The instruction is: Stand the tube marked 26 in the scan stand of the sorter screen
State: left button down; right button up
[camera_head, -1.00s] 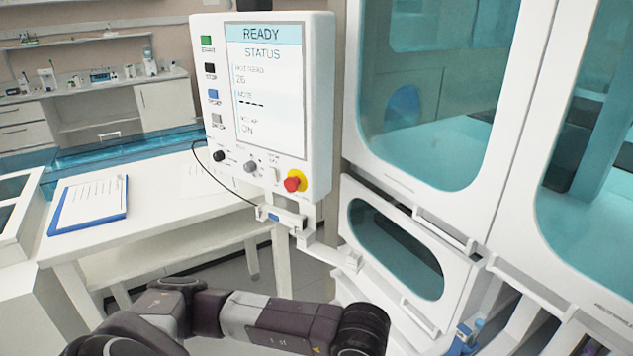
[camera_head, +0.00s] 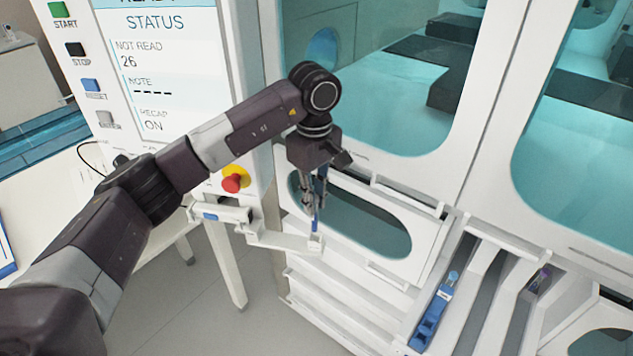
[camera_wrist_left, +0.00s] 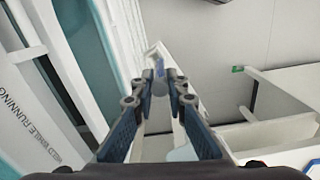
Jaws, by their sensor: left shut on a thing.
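The sorter screen (camera_head: 165,65) reads "NOT READ 26". Below it, a white bracket ends in the small scan stand (camera_head: 315,244). My left gripper (camera_head: 316,196) points down just above the stand, shut on a thin blue-looking tube (camera_head: 315,222). The tube is roughly upright, its lower end at or just over the stand; I cannot tell whether it is seated. Its number is not readable. In the left wrist view, the fingers (camera_wrist_left: 160,84) close around a round grey end, with the pale bracket (camera_wrist_left: 154,56) beyond. My right gripper is out of view.
A blue rack (camera_head: 432,318) with a tube stands in a lane at lower right, and a purple-capped tube (camera_head: 540,278) lies farther right. The red stop button (camera_head: 233,183) is close beside my left forearm. Glazed cabinet doors (camera_head: 400,100) stand behind the gripper.

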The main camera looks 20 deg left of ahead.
pick_arm(q)
jog(key=shift+w+r+n, duration=0.3)
jog(key=shift+w+r, duration=0.1)
jog(key=shift+r, duration=0.4)
jog(key=shift+w+f+b, duration=0.25)
jog(key=shift+f+b, duration=0.5)
jog(key=shift+f, duration=0.45)
jog(key=shift+f+b, duration=0.45)
jog(key=shift+f, duration=0.5)
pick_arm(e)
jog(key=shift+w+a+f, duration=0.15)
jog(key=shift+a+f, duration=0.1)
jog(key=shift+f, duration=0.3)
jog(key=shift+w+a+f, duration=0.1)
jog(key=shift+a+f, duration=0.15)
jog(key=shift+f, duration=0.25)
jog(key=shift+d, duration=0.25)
pick_arm(q)
jog(key=shift+f+b, duration=0.15)
jog(key=shift+b, duration=0.25)
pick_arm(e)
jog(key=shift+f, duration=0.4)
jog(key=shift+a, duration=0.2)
